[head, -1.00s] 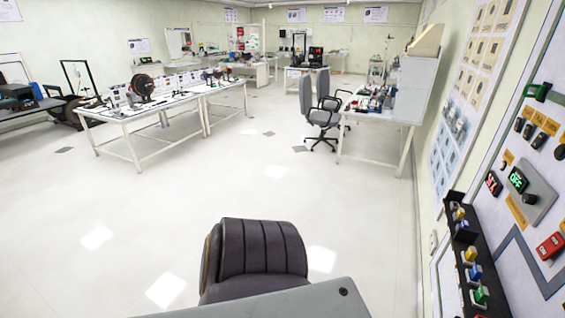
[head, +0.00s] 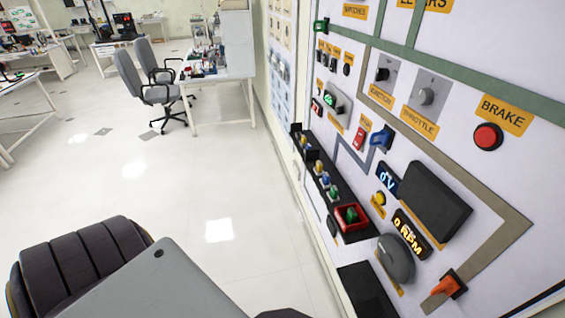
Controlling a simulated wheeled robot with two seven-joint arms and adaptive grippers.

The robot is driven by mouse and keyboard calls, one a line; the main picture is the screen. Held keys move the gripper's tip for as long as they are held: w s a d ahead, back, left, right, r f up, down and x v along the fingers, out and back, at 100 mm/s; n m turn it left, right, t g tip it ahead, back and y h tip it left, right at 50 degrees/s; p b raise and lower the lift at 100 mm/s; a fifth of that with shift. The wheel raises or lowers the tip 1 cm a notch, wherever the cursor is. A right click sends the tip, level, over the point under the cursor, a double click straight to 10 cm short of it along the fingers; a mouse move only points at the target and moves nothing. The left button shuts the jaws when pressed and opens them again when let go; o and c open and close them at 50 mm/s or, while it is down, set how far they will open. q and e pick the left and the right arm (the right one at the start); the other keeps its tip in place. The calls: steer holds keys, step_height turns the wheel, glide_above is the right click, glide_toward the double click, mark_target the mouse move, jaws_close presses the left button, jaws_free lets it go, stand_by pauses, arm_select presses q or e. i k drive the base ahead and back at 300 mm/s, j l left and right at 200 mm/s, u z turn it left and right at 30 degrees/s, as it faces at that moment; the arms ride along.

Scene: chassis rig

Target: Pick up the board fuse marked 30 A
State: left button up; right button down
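A black narrow shelf (head: 330,181) on the wall panel holds several small coloured pieces, among them a yellow piece (head: 318,167), a blue piece (head: 325,179) and a green piece (head: 333,192). They may be fuses, but no 30 A marking is readable at this size. A red square holder with a green piece (head: 351,215) sits at the near end of the shelf. Neither of my grippers is in view.
The wall panel (head: 490,165) carries a red brake button (head: 487,136), a grey dial (head: 396,257), an orange lever (head: 446,287) and displays. Open floor (head: 215,180) lies left of the panel.

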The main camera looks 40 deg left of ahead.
mark_target(334, 192)
steer(key=j, duration=0.55)
steer(key=k+j+z, duration=0.1)
steer(key=j, duration=0.4)
steer(key=k+j+z, duration=0.1)
steer(key=j, duration=1)
steer(key=k+z, duration=0.05)
